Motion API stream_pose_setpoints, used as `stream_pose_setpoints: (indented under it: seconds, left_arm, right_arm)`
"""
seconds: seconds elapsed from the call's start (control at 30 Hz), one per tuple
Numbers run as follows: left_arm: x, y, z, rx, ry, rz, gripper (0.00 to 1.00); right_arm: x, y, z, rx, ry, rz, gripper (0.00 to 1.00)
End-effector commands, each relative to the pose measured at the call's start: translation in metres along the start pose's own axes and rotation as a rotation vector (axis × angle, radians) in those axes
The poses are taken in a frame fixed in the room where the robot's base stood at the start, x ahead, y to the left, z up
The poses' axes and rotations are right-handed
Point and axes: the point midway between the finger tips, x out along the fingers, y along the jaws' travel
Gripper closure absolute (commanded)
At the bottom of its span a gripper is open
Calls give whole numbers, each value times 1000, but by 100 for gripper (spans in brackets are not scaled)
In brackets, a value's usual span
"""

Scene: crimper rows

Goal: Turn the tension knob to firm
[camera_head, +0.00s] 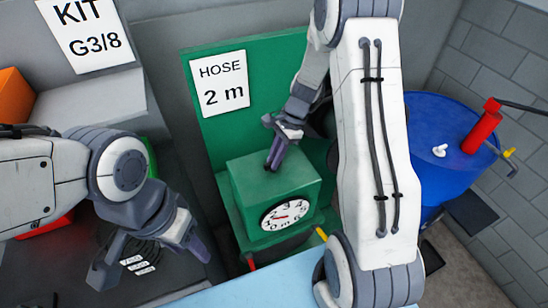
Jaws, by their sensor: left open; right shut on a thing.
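A green box-shaped machine (243,196) stands in the middle, with a round white dial (285,212) on its front. The dial carries numbers, an "m" and a red needle. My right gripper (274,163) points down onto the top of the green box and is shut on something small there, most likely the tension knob. The fingers hide the knob, so its setting cannot be read. My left gripper (150,264) is open and empty at the lower left, over a dark surface with a coiled black hose (142,252) and small white labels.
A green panel behind bears a "HOSE 2 m" sign (219,83). A "KIT G3/8" sign (85,30) is at the upper left. A blue drum (440,125) with a red fitting (482,128) stands right. A light blue surface (235,289) lies in front.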

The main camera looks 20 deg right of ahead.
Motion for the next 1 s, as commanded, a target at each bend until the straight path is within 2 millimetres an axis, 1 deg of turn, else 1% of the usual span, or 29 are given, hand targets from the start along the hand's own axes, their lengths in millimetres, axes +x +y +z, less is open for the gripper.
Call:
stream_pose_setpoints:
  seconds: [0.3,0.8,0.83,0.9,1.0]
  left_arm:
    - [0,0,0,0,0,0,50]
    - [0,0,0,0,0,0,50]
    - [0,0,0,0,0,0,50]
    - [0,0,0,0,0,0,50]
    - [0,0,0,0,0,0,50]
  right_arm:
    - [-2,-1,0,98,2,-46,100]
    - [-2,-1,0,113,1,-52,100]
    - [-2,-1,0,113,1,-52,75]
    - [-2,-1,0,113,1,-52,52]
    - [-1,0,0,112,1,-50,52]
